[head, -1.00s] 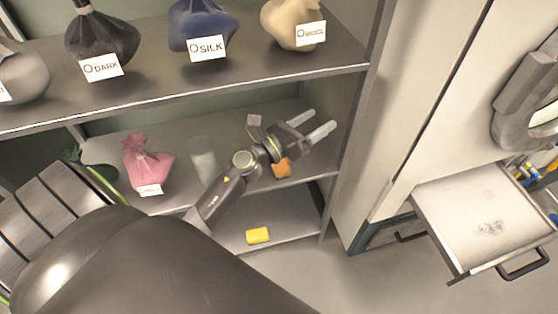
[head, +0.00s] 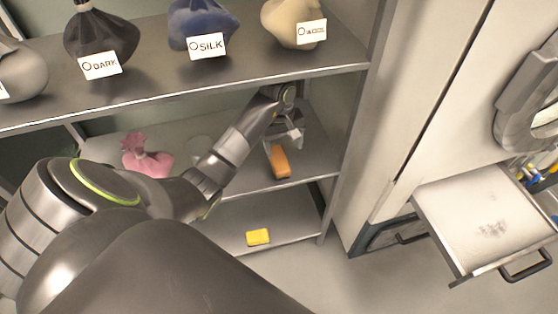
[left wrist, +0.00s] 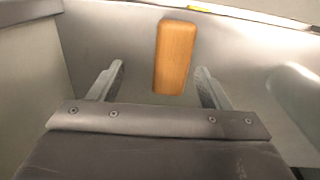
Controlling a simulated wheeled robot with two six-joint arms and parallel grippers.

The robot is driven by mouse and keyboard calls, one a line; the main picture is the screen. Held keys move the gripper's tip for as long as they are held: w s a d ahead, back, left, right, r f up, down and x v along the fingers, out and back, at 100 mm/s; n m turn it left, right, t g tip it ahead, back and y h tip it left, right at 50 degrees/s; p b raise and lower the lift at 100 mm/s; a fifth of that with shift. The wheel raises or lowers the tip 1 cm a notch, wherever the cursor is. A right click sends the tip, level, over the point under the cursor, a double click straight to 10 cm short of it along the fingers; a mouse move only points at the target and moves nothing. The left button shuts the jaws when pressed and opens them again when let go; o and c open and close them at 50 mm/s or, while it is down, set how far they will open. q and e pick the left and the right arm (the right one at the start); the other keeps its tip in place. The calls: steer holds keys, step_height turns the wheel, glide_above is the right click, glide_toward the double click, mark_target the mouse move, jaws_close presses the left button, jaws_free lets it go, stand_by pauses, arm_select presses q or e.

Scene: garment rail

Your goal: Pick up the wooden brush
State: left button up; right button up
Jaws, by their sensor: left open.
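The wooden brush is an orange-brown block (head: 279,162) lying on the middle shelf, near its right end. It also shows in the left wrist view (left wrist: 174,58), upright in the picture, just beyond and between the fingers. No bristles are visible. My left gripper (head: 283,146) is over the brush's far end in the head view. In the left wrist view the left gripper (left wrist: 160,82) has its fingers spread on either side of the brush's near end, with gaps on both sides and nothing held. My right gripper is not in view.
The upper shelf (head: 180,88) carries labelled bags. A pink bag (head: 146,160) and a pale cylinder (head: 199,150) stand left on the middle shelf. A yellow block (head: 258,237) lies on the bottom shelf. An open drawer (head: 486,220) juts out at right.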

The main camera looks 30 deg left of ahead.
mark_target(278, 157)
arm_select(q)
steer(key=shift+s+a+r+g+y, duration=0.1)
steer(key=shift+a+g+y, duration=0.1)
steer(key=shift+a, duration=0.15)
steer(key=shift+s+a+r+g+y, duration=0.1)
steer(key=shift+a+y, duration=0.1)
steer(key=shift+a, duration=0.15)
step_height(278, 157, down, 3)
steer(key=b, duration=0.3)
steer(key=shift+w+a+f, duration=0.1)
steer(key=shift+f, duration=2.1)
steer(key=c, duration=1.2)
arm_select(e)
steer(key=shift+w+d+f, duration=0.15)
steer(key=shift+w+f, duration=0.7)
arm_select(q)
steer(key=shift+r, duration=0.1)
